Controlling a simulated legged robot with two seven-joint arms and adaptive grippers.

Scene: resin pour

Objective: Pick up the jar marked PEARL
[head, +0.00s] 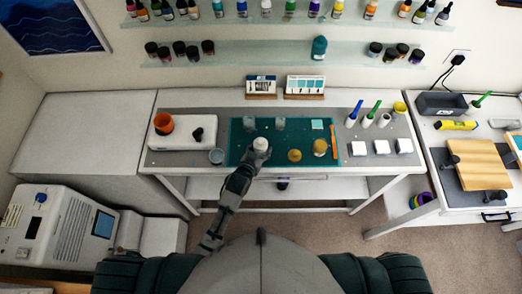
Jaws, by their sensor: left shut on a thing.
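My left gripper (258,152) reaches in from the front to the teal mat (238,126) on the middle table. It is shut on a small jar with a whitish top (261,143), at the left-centre of the mat. The gripper hides the jar's lower part, so I cannot read a label or tell whether the jar touches the mat. My right gripper is not in view.
Two clear cups (279,123) stand behind the held jar. Amber jars (294,155) stand to its right, a grey cup (217,156) to its left. White blocks (381,146) stand at the right.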

